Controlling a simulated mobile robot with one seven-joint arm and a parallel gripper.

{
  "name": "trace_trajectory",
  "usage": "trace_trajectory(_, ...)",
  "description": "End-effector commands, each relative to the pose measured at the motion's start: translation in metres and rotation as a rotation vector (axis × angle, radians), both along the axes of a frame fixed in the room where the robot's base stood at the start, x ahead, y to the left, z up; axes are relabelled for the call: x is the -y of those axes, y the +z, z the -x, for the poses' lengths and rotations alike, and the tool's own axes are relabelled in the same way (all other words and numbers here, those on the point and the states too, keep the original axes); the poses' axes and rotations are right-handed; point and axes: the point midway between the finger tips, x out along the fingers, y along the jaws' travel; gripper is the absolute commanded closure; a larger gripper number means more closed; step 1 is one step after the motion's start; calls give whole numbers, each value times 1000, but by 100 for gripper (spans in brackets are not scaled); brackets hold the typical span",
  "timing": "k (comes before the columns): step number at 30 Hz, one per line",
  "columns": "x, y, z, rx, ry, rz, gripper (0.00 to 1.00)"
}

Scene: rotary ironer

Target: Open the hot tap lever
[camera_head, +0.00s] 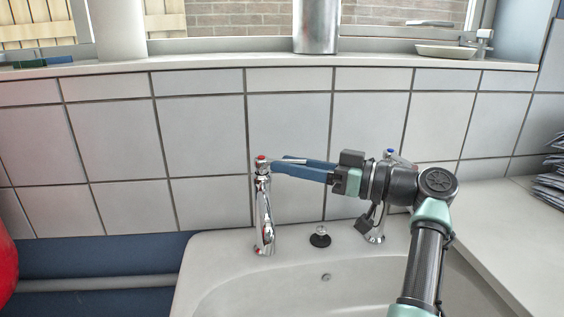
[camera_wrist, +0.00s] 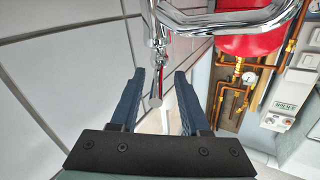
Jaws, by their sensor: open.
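The hot tap (camera_head: 264,215) is a chrome pillar with a red-marked cap, upright at the back left of the white sink. Its thin chrome lever (camera_head: 293,160) points right, towards my gripper. My gripper (camera_head: 276,165) reaches in from the right at lever height, with its blue fingers close to the tap's head. In the wrist view the fingers (camera_wrist: 158,74) are open, with the lever (camera_wrist: 156,88) lying between them and a gap on each side. The tap's chrome body (camera_wrist: 225,20) shows beyond the fingertips. In the head view the fingers partly overlap the lever.
A second tap with a blue cap (camera_head: 389,153) stands behind my arm, partly hidden. A black plug (camera_head: 320,237) sits on the sink (camera_head: 215,265) between the taps. White tiles rise close behind. A red tank (camera_wrist: 250,45) with copper pipes shows in the wrist view.

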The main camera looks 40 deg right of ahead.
Motion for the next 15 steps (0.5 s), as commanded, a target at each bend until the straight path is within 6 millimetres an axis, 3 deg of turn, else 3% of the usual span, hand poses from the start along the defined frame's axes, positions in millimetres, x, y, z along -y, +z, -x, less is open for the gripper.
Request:
trace_trajectory(6,15,0,35,-1,-3,-1,54)
trace_trajectory(15,21,0,49,0,0,0,54)
